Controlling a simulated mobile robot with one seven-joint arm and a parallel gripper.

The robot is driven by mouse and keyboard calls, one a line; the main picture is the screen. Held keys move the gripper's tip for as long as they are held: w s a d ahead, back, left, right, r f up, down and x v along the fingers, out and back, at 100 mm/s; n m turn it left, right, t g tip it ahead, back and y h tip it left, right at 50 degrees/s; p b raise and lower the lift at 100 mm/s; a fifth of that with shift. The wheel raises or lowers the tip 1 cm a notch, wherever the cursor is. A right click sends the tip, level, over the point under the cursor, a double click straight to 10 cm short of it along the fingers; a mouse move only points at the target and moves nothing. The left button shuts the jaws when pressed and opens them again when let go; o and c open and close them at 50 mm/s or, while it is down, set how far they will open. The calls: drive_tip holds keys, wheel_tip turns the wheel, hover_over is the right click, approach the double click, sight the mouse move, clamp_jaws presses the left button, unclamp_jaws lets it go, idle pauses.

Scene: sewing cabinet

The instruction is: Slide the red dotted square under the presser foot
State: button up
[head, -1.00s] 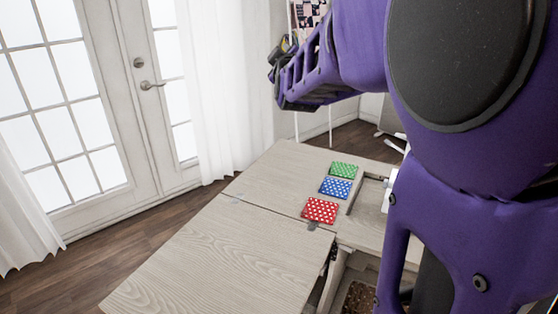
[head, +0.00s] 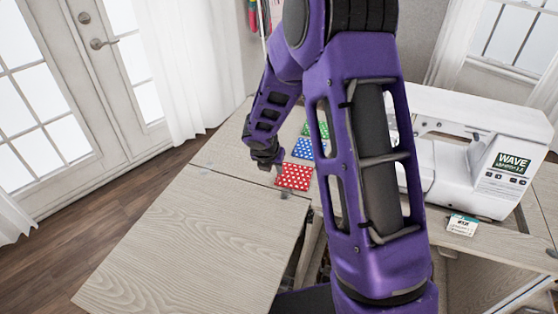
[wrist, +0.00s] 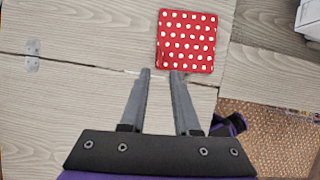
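The red dotted square (head: 293,177) lies flat on the light wood cabinet top, near a seam between two panels. In the wrist view, the red dotted square (wrist: 186,41) is just beyond my fingertips. My gripper (wrist: 161,73) is open and empty, with its two fingers a small gap apart and pointing at the square's near edge. In the head view, my gripper (head: 268,157) is just left of and behind the square. The white sewing machine (head: 455,150) stands to the right. Its presser foot is hidden behind my arm.
A blue dotted square (head: 303,148) and a partly hidden green dotted square (head: 305,129) lie behind the red one. A small labelled packet (head: 462,224) lies before the machine. An open recess shows at lower right in the wrist view. The left wooden leaf (head: 200,235) is clear.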

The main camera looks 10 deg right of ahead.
sight(277, 177)
drive_tip(key=shift+b+x, duration=0.7)
drive_tip(key=shift+x, duration=0.4)
drive_tip(key=shift+b+x, duration=1.2)
drive_tip(key=shift+x, duration=0.7)
clamp_jaws()
wheel_tip(277, 177, up, 5)
drive_tip(key=p, duration=0.5)
